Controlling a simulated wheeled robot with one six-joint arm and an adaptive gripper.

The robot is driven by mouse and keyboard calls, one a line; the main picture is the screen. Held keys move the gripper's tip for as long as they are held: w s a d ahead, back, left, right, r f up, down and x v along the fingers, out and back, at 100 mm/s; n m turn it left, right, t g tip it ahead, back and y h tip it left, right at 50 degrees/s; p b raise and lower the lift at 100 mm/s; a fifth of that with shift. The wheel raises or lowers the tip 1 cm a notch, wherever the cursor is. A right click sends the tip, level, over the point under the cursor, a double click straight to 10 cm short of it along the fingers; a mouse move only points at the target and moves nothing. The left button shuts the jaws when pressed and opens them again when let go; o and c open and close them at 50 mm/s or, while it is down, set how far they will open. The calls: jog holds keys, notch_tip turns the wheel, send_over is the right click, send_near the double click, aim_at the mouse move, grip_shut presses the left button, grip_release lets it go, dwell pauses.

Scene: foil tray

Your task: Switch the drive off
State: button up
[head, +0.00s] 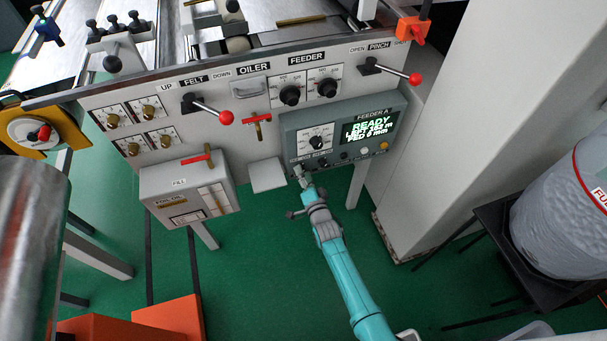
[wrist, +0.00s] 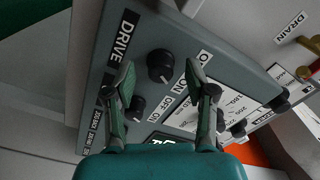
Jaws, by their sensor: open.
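The drive knob (wrist: 160,66) is a round black knob beside the DRIVE label (wrist: 123,36) on the grey-green feeder panel (wrist: 190,30). Its pointer direction is too dark to tell. My gripper (wrist: 159,72) is open, with one fingertip on each side of this knob in the wrist view; I cannot tell if they touch it. A second black knob (wrist: 136,108) sits lower, between the finger links, with ON and OFF lettering near. In the head view my gripper (head: 299,171) is at the lower left of the panel (head: 297,127), hiding the drive knob there.
The panel's lit display (head: 370,126) reads READY. A dial (head: 317,138) sits above my gripper. The felt lever (head: 210,108) and pinch lever (head: 390,71) have red balls. A red-handled valve (head: 257,119) and foil oil box (head: 188,190) are left.

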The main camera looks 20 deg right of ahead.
jog(key=shift+w, duration=0.1)
grip_shut()
jog(key=shift+n, duration=0.3)
jog(key=n, duration=1.1)
dwell(0.3)
jog(key=shift+n, duration=0.3)
dwell(0.3)
grip_release()
